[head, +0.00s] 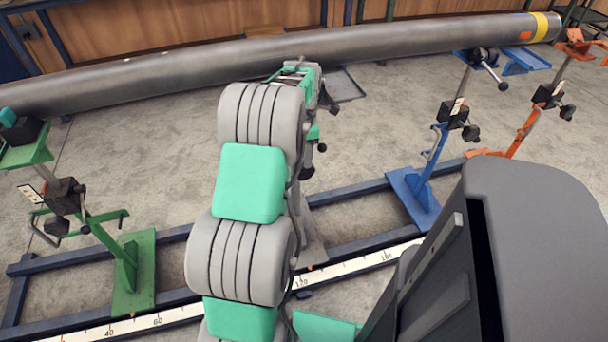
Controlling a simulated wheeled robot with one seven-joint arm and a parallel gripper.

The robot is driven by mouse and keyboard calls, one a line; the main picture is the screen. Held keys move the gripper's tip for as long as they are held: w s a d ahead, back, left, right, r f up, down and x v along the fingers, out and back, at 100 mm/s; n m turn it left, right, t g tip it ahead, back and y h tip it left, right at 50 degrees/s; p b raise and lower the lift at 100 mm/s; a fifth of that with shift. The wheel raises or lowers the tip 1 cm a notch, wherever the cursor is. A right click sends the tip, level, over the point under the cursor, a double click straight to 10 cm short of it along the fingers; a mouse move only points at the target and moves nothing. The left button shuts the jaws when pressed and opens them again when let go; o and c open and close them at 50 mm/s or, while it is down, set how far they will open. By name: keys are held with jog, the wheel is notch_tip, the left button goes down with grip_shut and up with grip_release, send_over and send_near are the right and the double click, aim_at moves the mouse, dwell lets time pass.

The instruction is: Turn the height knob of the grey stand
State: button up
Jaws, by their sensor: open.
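The grey stand is mostly hidden behind my arm. Part of its dark grey top plate (345,86) shows under the pipe, and part of its grey post and foot (311,240) shows right of my arm. Small black knob-like parts (307,173) show at the right edge of my arm. I cannot tell which of them is the height knob. My gripper (318,90) is partly seen at the far end of the arm, close to the stand's upper part. It is open. Its fingertips are hard to make out, and whether it touches a knob is hidden.
A long grey pipe (170,76) with a yellow band runs across the back. A green stand (135,270) is at left, a blue stand (415,195) and an orange stand (520,135) at right. A rail frame with a white scale (345,268) lies on the floor.

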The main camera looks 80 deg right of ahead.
aim_at(304, 170)
notch_tip(304, 170, down, 7)
jog(key=shift+w+f+b, duration=0.1)
jog(key=shift+f+b, duration=0.05)
jog(key=shift+b, duration=0.4)
jog(key=shift+c, duration=0.5)
grip_shut()
